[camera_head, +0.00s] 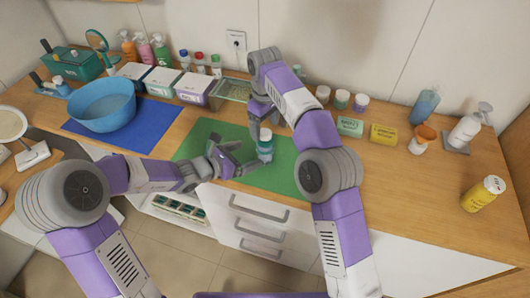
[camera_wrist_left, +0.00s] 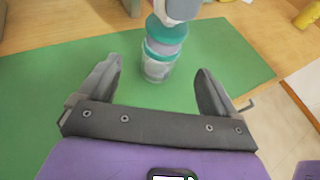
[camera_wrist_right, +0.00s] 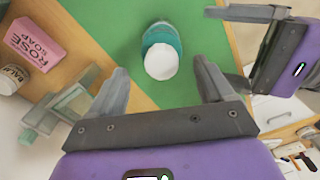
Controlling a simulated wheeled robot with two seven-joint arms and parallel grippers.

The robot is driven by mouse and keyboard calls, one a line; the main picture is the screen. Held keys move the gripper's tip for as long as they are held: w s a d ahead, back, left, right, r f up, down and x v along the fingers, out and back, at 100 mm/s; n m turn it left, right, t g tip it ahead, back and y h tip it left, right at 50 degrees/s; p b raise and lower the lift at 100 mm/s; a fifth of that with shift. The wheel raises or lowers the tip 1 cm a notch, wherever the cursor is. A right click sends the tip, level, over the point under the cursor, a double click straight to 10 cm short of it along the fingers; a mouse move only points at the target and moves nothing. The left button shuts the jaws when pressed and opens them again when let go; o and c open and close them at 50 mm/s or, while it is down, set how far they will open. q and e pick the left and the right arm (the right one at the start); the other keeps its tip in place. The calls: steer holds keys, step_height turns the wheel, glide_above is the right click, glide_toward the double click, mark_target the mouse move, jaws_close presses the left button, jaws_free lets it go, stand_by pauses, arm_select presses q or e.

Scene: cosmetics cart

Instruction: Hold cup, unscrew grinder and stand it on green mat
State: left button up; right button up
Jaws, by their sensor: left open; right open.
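A clear cup (camera_wrist_left: 157,66) with a teal rim stands upright on the green mat (camera_head: 290,180). The grinder (camera_wrist_left: 168,30), with a teal collar and pale top, sits on the cup; the pair also shows in the head view (camera_head: 265,148). My left gripper (camera_wrist_left: 158,88) is open and low, at the left of the cup, with the cup ahead between its finger lines. My right gripper (camera_wrist_right: 162,88) is open above the grinder, pointing down. In the right wrist view, the grinder's round white top (camera_wrist_right: 161,62) shows just beyond the fingertips. Neither gripper visibly touches anything.
A blue bowl (camera_head: 103,107) stands on a blue mat at the left. Boxes, bottles and small jars line the back. The mat around the cup is clear.

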mark_target(258, 150)
arm_select(q)
steer(key=x, duration=0.6)
steer(key=shift+w+d, duration=0.15)
steer(key=shift+d, duration=0.25)
arm_select(e)
steer(key=shift+s+r, duration=0.15)
steer(key=shift+s, duration=0.05)
